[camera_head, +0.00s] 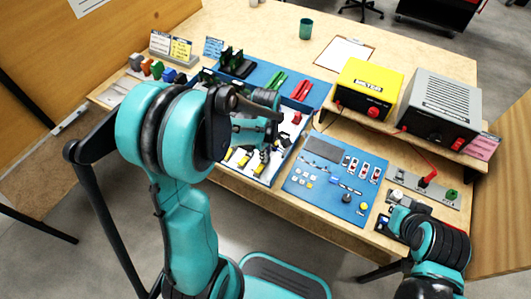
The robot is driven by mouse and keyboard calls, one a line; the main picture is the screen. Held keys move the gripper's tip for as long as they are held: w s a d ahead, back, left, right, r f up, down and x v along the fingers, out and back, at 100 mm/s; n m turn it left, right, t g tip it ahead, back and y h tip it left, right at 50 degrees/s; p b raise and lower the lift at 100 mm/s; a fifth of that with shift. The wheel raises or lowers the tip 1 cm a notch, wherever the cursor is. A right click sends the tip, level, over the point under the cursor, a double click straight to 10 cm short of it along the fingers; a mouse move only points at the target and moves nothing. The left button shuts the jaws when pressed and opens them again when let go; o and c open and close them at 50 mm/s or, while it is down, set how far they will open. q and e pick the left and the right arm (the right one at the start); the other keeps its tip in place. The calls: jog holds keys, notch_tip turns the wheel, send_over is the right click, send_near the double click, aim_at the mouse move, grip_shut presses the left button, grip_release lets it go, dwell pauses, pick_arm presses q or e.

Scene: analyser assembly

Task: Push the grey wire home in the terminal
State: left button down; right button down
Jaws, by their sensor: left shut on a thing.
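My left gripper (276,118) is over the blue parts tray (276,173), seen past the bulky teal wrist of my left arm. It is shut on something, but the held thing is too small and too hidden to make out. I cannot pick out the grey wire or the terminal for certain. My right gripper (392,222) is low at the right, near the table's front edge. My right arm hides most of it, so I cannot tell whether it is open or shut.
A blue panel (300,182) with switches lies at the front middle. A yellow meter (366,86) and a grey box (438,105) stand on a raised shelf at the right. A clipboard (345,52) and green cup (306,28) are at the back, with free table around them.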

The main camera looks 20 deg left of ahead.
pick_arm(q)
jog(key=shift+f, duration=0.1)
jog(key=c, duration=1.2)
grip_release()
jog(key=shift+o, duration=0.2)
jog(key=shift+r+p, duration=2.75)
jog(key=shift+r, duration=0.8)
